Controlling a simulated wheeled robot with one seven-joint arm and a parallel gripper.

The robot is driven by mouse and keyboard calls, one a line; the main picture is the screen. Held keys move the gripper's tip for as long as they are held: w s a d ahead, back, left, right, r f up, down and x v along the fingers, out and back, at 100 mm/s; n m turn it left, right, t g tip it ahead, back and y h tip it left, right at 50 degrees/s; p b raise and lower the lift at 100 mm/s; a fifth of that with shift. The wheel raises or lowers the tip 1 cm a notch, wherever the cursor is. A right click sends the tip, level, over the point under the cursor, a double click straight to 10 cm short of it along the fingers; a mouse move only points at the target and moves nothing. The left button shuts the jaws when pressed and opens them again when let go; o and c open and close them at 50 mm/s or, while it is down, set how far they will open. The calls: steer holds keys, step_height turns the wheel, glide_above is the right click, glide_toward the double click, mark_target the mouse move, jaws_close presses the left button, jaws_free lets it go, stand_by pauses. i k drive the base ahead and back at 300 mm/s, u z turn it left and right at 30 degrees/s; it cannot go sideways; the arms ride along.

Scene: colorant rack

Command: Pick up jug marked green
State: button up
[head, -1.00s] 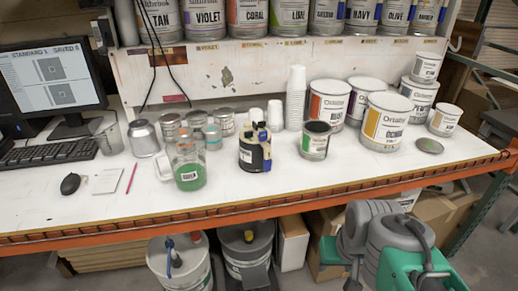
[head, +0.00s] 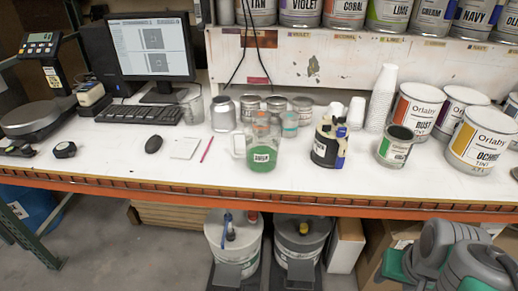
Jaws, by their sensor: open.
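The jug marked green (head: 263,158) stands upright on the white workbench (head: 110,160), near the middle of the head view. It is clear, with green liquid in its lower part, a small white label on the front and a handle on its left side. Its upper part overlaps the small cans behind it in the picture. My arm is folded at the lower right, well in front of the bench and apart from the jug. My gripper's fingers do not show.
A black container with blue and yellow parts (head: 328,143) stands right of the jug, then a small open can (head: 395,147). Several small cans stand behind. Left of it lie a pink pencil (head: 207,150), a notepad (head: 185,148) and a mouse (head: 154,144). The bench front is clear.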

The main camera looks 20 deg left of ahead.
mark_target(262, 136)
steer(key=u, duration=0.1)
steer(key=i, duration=0.75)
steer(key=u, duration=3.75)
